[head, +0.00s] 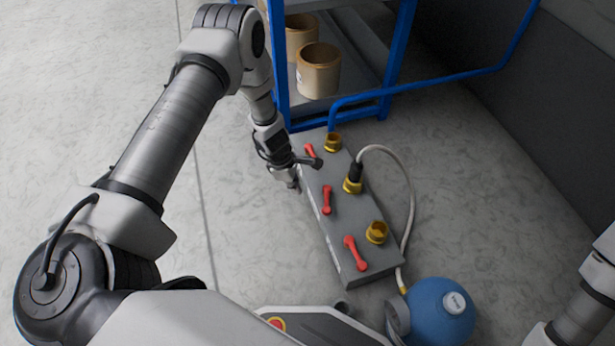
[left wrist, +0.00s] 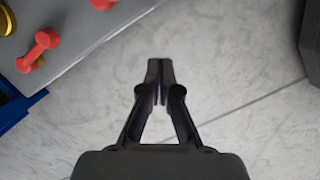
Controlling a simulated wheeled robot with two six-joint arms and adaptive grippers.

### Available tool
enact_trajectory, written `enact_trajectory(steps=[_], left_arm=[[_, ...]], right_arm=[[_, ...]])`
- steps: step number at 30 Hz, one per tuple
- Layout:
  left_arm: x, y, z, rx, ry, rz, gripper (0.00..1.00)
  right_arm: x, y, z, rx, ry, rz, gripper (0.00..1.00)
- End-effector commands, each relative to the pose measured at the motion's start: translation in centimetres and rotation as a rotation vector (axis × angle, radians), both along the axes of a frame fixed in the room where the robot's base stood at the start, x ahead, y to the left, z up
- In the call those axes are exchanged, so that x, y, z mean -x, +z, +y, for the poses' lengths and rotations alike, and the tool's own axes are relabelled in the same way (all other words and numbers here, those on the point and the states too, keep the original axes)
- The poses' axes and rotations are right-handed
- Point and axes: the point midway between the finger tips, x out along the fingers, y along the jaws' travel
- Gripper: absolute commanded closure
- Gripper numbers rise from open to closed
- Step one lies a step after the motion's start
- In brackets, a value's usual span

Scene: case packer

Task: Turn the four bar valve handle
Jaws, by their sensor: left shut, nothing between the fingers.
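A long grey valve box (head: 345,225) lies on the floor with three red handles: far (head: 310,151), middle (head: 327,199) and near (head: 355,253). A brass fitting sits beside each one. I cannot read which handle is the four bar one. My left gripper (head: 293,184) points down at the box's left edge, near the far and middle handles. In the left wrist view its fingers (left wrist: 160,68) are shut and empty over bare floor, apart from a red handle (left wrist: 38,50) at upper left. A second red handle is cut off at the top edge. My right gripper is out of view.
A grey hose (head: 408,195) runs from the middle brass fitting (head: 353,186) towards a blue tank (head: 438,315) at the near right. A blue-framed rack (head: 395,55) with cardboard-coloured pots (head: 318,72) stands behind the box. The floor to the left is clear.

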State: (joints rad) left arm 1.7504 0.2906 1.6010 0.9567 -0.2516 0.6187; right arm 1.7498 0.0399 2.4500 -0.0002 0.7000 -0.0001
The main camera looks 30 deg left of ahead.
Motion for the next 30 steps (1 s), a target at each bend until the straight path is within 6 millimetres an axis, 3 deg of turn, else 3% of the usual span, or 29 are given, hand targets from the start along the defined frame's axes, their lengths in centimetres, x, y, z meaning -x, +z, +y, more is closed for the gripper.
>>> enact_trajectory(steps=[1, 13, 20, 30], left_arm=[[0.0, -1.4, -0.2, -0.001, 0.000, 0.001, 1.00], [-0.6, -9.8, -2.3, -0.004, -0.005, 0.000, 1.00], [-1.6, -8.3, -5.5, -0.004, -0.007, -0.002, 1.00], [-1.7, -7.9, -5.9, -0.004, -0.005, -0.001, 1.00]], right_arm=[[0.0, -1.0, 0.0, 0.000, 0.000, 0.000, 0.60], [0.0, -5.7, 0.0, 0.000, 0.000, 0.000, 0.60], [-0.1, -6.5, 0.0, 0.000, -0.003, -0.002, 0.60], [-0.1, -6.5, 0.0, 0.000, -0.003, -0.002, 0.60]])
